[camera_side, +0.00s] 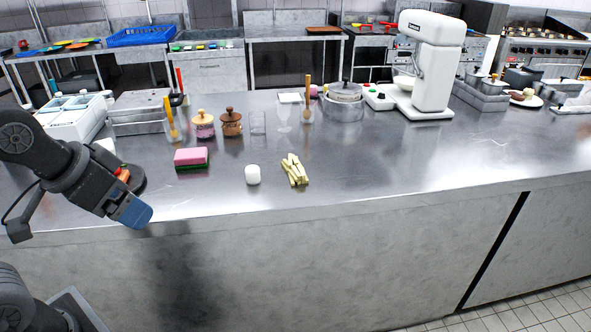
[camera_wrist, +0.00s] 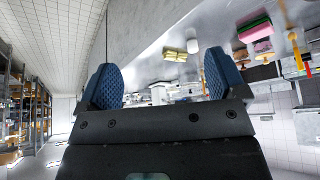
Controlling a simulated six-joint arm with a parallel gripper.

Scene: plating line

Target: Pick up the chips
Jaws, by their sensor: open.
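The chips (camera_side: 294,170) are a small pile of pale yellow sticks lying on the steel counter, right of the white cup-like piece (camera_side: 253,175). In the wrist view the chips (camera_wrist: 175,55) show small, beyond and between my fingers. My gripper (camera_side: 131,210) is at the counter's front edge on the left, well away from the chips. In the wrist view my gripper (camera_wrist: 163,80) has its two blue fingers spread wide, with nothing between them.
A pink and green sponge (camera_side: 191,158) lies left of the white piece. Jars (camera_side: 231,122), glasses (camera_side: 258,122) and a pot (camera_side: 344,103) stand farther back. A white mixer (camera_side: 432,65) stands back right. The counter (camera_side: 400,175) right of the chips is clear.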

